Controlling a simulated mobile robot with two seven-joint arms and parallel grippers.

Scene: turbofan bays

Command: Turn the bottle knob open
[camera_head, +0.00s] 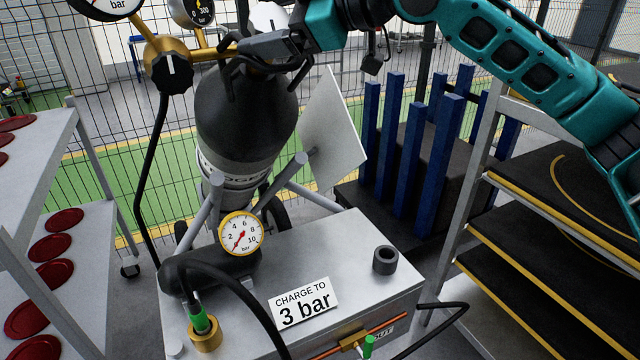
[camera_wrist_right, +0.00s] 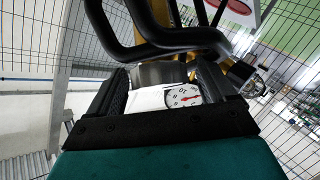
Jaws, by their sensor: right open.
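The dark grey gas bottle (camera_head: 245,125) stands tilted behind the metal box. My right arm comes in from the upper right, and its gripper (camera_head: 262,48) is at the bottle's neck, pointing left. It covers the valve there, so the bottle knob is not clear in the head view. In the right wrist view the two dark fingers (camera_wrist_right: 165,88) stand apart. A grey rounded part (camera_wrist_right: 158,74) shows between or beyond them; I cannot tell whether it is the knob or whether the fingers touch it. My left gripper is not in view.
A black regulator knob (camera_head: 170,73) and brass fittings sit left of the neck. Black curved bars (camera_wrist_right: 165,45) pass close to the fingers. The box (camera_head: 350,270) carries a gauge (camera_head: 241,233) and a "charge to 3 bar" sign (camera_head: 303,302). Racks stand on both sides.

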